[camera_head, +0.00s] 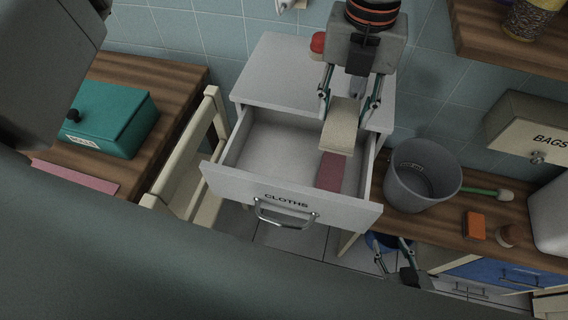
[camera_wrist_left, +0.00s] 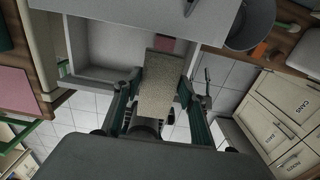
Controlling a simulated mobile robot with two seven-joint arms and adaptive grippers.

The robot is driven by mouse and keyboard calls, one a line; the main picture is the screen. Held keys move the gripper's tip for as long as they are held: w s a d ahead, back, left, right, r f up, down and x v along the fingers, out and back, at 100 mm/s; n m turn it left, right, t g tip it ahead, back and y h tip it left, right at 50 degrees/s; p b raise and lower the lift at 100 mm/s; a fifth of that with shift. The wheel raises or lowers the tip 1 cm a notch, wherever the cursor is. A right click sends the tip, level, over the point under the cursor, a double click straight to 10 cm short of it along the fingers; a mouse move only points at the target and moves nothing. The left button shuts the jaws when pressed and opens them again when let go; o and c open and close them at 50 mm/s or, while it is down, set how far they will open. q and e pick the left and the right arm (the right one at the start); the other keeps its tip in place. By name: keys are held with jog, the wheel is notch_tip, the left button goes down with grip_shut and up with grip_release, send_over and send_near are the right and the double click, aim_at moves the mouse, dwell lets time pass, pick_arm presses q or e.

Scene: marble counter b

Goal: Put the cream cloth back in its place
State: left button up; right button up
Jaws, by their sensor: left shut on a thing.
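The cream cloth (camera_head: 342,125) is a folded, flat strip, held in my left gripper (camera_head: 348,98), which is shut on it. The cloth hangs over the right part of the open white drawer labelled CLOTHS (camera_head: 290,205). The left wrist view also shows the cloth (camera_wrist_left: 157,85) between the fingers of my left gripper (camera_wrist_left: 160,98), over the drawer (camera_wrist_left: 88,72). The drawer's left part is bare. My right gripper (camera_head: 396,256) is low at the right, its fingers apart and empty.
A grey bin (camera_head: 420,175) stands on the wooden counter right of the drawer, near an orange sponge (camera_head: 474,226) and a green-handled brush (camera_head: 487,192).

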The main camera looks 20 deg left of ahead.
pick_arm(q)
jog(key=shift+s+d+f, duration=0.45)
jog(key=shift+s+f, duration=0.2)
jog(key=shift+s, duration=0.1)
jog(key=b, duration=0.1)
send_over(334, 159)
jog(key=s, duration=0.4)
notch_tip(334, 159, down, 13)
jog(key=shift+f, duration=0.1)
jog(key=w, duration=0.4)
jog(key=shift+f, duration=0.6)
jog(key=shift+f, duration=0.1)
jog(key=shift+f, duration=0.1)
jog(key=o, duration=1.2)
